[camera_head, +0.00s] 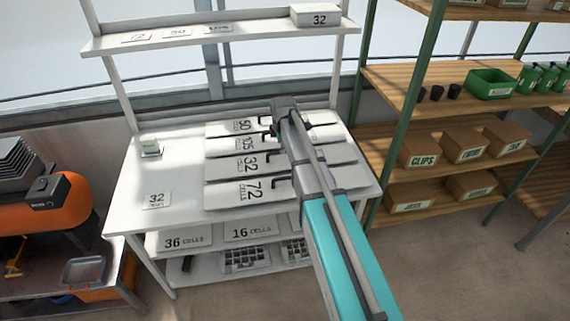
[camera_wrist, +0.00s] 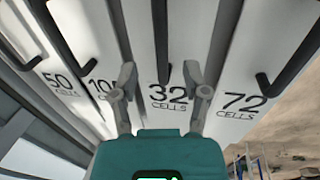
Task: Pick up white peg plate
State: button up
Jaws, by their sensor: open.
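Several long white plates lie side by side on the white bench, marked 50, 105, 32 and 72 cells, each with a black handle. The 32 plate (camera_head: 222,169) lies between the 105 plate (camera_head: 218,147) and the 72 plate (camera_head: 222,196); the 50 plate (camera_head: 222,128) is at the back. No pegs show, so I cannot tell which is the peg plate. My gripper (camera_wrist: 160,75) is open and empty. In the wrist view its fingers flank the 32 plate (camera_wrist: 182,50) and its black handle (camera_wrist: 160,40). My arm hides the plates' right parts in the head view.
A small box marked 32 (camera_head: 315,15) sits on the upper shelf (camera_head: 240,38). A pale block (camera_head: 149,142) and a 32 card (camera_head: 157,200) lie on the bench's left. Wooden shelving (camera_head: 400,77) stands close on the right. The bench's front left is mostly clear.

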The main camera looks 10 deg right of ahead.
aim_at(282, 159)
jog(key=shift+w+d+f+b, duration=0.1)
jog(key=shift+w+f+b, duration=0.1)
jog(key=shift+f+b, duration=0.95)
jog(key=shift+w+f+b, duration=0.15)
jog(key=shift+f+b, duration=0.8)
jog(key=shift+f, duration=0.25)
jog(key=shift+c, duration=0.3)
grip_shut()
